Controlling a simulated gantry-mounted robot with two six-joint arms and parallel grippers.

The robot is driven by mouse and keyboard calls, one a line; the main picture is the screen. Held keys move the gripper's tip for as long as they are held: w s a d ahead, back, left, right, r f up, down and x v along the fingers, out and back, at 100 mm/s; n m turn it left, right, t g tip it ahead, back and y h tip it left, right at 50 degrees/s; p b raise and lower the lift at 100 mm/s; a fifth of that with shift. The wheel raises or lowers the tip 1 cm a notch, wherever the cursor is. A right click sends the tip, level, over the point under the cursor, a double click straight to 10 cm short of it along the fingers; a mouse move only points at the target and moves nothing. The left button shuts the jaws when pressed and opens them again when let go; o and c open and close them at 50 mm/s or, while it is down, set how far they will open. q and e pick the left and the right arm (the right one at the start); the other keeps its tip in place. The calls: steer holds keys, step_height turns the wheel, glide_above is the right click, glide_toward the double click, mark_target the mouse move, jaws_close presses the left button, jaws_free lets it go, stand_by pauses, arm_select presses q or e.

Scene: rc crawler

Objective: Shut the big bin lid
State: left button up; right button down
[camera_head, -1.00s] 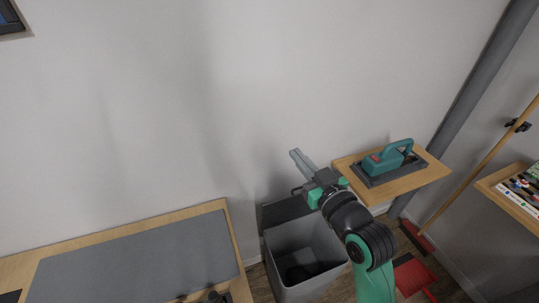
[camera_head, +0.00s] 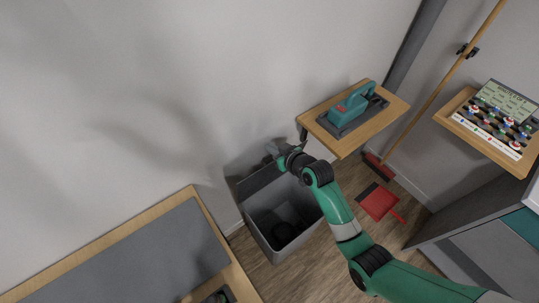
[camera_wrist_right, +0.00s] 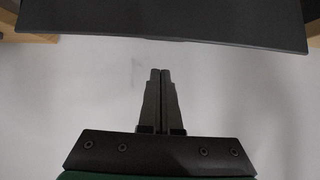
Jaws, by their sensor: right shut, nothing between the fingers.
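The big grey bin (camera_head: 262,246) stands on the floor against the wall, right of the workbench. Its dark lid (camera_head: 256,182) is open, standing up at the bin's back edge near the wall. My right gripper (camera_head: 272,149) is at the top edge of the lid, by the wall; whether it touches the lid cannot be told. In the right wrist view its fingers (camera_wrist_right: 161,72) are together and empty, pointing at a dark panel (camera_wrist_right: 180,20), which looks like the lid, with pale wall between. My left gripper is out of view.
A wooden shelf (camera_head: 388,113) with a teal tool (camera_head: 352,104) juts out just right of the gripper. The workbench (camera_head: 150,262) is left of the bin. A red dustpan (camera_head: 378,201) and a broom (camera_head: 379,166) are to the right. A dark item lies inside the bin.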

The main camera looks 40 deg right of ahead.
mark_target(268, 171)
steer(key=shift+w+f, duration=0.25)
steer(key=shift+f, duration=0.75)
steer(key=shift+w+f, duration=0.2)
steer(key=shift+f, duration=0.8)
steer(key=shift+f, duration=0.1)
